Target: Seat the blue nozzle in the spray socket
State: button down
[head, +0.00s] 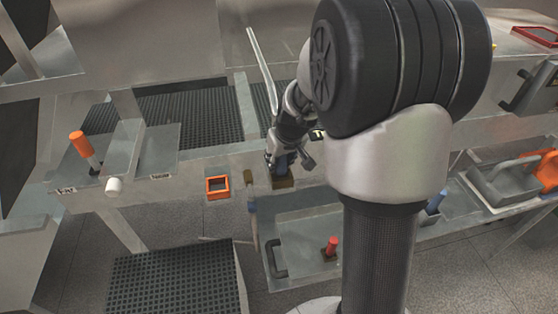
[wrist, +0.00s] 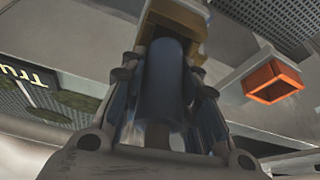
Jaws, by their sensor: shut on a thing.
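My gripper (head: 283,160) reaches down at the front of the machine in the head view. It is shut on the blue nozzle (head: 281,164), a dark blue cylinder. In the wrist view the nozzle (wrist: 166,82) stands between the fingers (wrist: 164,105). Its far end meets a tan square frame (wrist: 190,19), which also shows below the gripper in the head view (head: 284,183). I cannot tell how deep the nozzle sits in it, or whether this frame is the spray socket. An orange square socket (head: 217,178) is to the left, apart from the gripper.
A lower tray (head: 300,275) holds a red-topped piece (head: 331,243). Another blue piece (head: 435,202) stands right of my arm. An orange-topped handle (head: 80,143) and a white knob (head: 114,187) are at left.

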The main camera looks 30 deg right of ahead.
jog(key=shift+r, duration=0.15)
jog(key=c, duration=1.7)
grip_release()
jog(key=shift+f, duration=0.3)
jog(key=o, duration=0.5)
jog(key=shift+r, duration=0.1)
jog(key=p+v, duration=0.2)
jog(key=v, duration=0.9)
jog(key=s+a+r, duration=0.6)
jog(key=s+a, duration=0.3)
jog(key=s, duration=0.1)
jog(key=shift+n, duration=0.5)
jog(key=s+a, duration=0.1)
jog(key=s, duration=0.3)
jog(key=s+a, duration=0.2)
jog(key=s, duration=0.2)
jog(key=s+a, duration=0.1)
jog(key=s, duration=0.3)
jog(key=shift+s+a, duration=0.15)
jog(key=shift+a, duration=0.25)
